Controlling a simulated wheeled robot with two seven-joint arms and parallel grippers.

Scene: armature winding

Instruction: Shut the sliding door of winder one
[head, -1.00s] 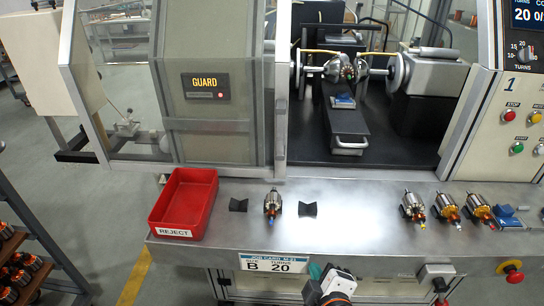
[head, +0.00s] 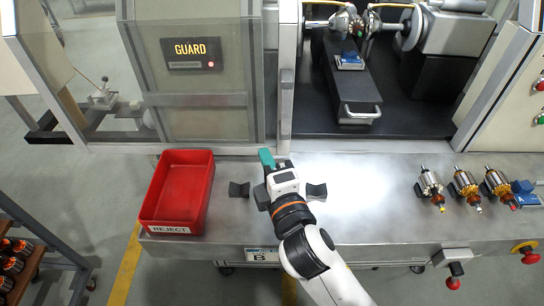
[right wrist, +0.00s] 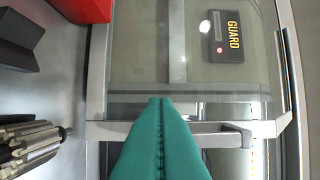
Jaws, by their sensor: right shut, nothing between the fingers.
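The sliding door (head: 205,105) of winder one is a framed clear panel with a GUARD plate (head: 194,54). It stands slid to the left, leaving the winder opening on the right uncovered. A pale upright handle bar (head: 286,105) runs along its right edge. The door also shows in the right wrist view (right wrist: 150,60), with a grey bar and bracket (right wrist: 225,138) near the fingers. My right gripper (head: 267,158) is shut and empty, its teal fingers close to the foot of the door's right edge. I cannot tell whether they touch it. My left gripper is not in view.
A red reject bin (head: 183,190) stands on the bench left of my arm. Black V-blocks (head: 316,190) flank my gripper; an armature (right wrist: 32,145) is close by in the wrist view. A shaft-mounted armature (head: 346,22) sits inside the winder.

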